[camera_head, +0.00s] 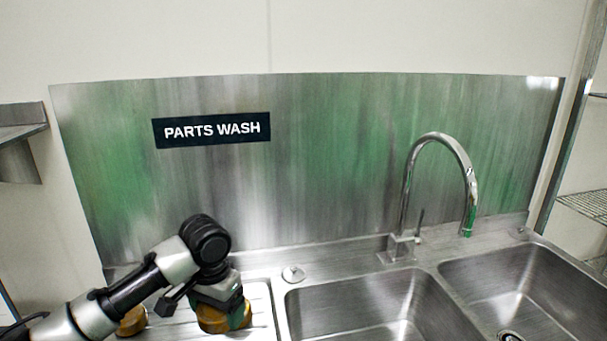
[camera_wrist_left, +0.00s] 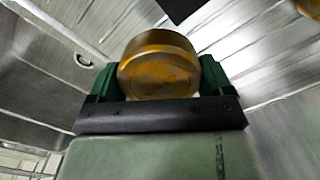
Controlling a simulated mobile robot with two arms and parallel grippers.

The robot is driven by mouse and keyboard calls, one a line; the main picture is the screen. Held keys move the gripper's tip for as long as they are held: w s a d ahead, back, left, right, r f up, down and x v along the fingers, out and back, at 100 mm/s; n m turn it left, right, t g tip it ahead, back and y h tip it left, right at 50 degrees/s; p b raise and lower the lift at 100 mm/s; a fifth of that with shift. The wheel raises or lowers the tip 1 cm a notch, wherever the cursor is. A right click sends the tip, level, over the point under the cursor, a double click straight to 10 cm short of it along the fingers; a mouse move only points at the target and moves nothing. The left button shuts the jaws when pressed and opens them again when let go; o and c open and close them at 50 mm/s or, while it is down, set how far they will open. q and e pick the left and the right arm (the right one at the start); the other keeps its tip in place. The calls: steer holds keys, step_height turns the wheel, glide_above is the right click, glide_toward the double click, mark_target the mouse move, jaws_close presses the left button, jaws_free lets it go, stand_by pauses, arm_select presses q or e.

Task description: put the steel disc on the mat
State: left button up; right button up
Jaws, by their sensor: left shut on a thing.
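My left gripper (camera_head: 222,306) is over the ribbed drainboard left of the sinks. It is shut on a thick brass-coloured round part (camera_wrist_left: 160,64), held between its green fingers in the left wrist view; the part's lower edge also shows in the head view (camera_head: 212,324). I cannot tell if the held part touches the drainboard. A small round metal piece (camera_head: 293,273) lies on the ledge behind the left basin; I cannot tell if it is the steel disc. No mat is clearly visible. My right gripper is not in view.
Another brass-coloured part (camera_head: 132,320) is on the drainboard, partly behind my left arm. The left basin (camera_head: 345,303) and right basin (camera_head: 515,280) look empty. A tall faucet (camera_head: 405,200) stands behind them. A steel splashback (camera_head: 320,180) rises behind the counter.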

arm_select(q)
steer(key=s+f+n, duration=0.1)
steer(key=s, duration=0.4)
steer(key=s+f+n, duration=0.1)
steer(key=s+f, duration=0.1)
steer(key=s, duration=0.4)
steer(key=s+f+n, duration=0.1)
steer(key=s+n, duration=0.1)
steer(key=s, duration=0.3)
steer(key=shift+s+a+f, duration=0.25)
steer(key=shift+s, duration=0.15)
